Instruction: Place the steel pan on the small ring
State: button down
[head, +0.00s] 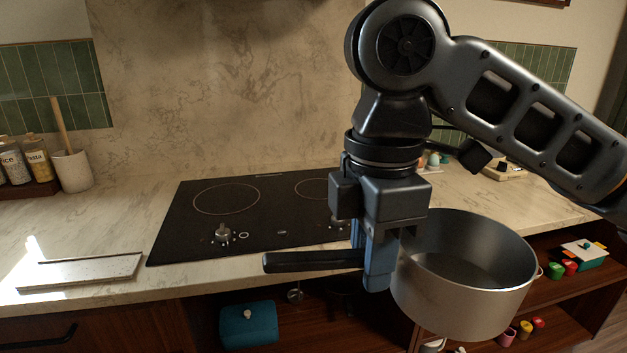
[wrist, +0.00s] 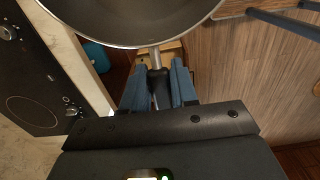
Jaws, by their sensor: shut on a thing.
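The steel pan (head: 462,297) is in the air in front of the counter, at the right of the head view, upright and looking empty. My gripper (head: 378,268) is shut on its dark handle (head: 310,261), which sticks out to the left. In the wrist view the gripper (wrist: 158,88) holds the handle between blue fingers, with the pan (wrist: 130,42) beyond them. The small ring (head: 312,180) is at the back right of the black cooktop (head: 270,225), partly hidden by my arm. The larger ring (head: 226,212) is on the left. Both look bare.
Control knobs (head: 222,233) stand up at the cooktop's front. A pale board (head: 80,271) lies on the counter at left. A utensil crock (head: 72,170) and jars (head: 37,160) stand behind it. Open shelves (head: 560,300) below the counter hold small items and a teal box (head: 249,325).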

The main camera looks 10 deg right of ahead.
aim_at(293, 191)
jog(key=i, duration=1.5)
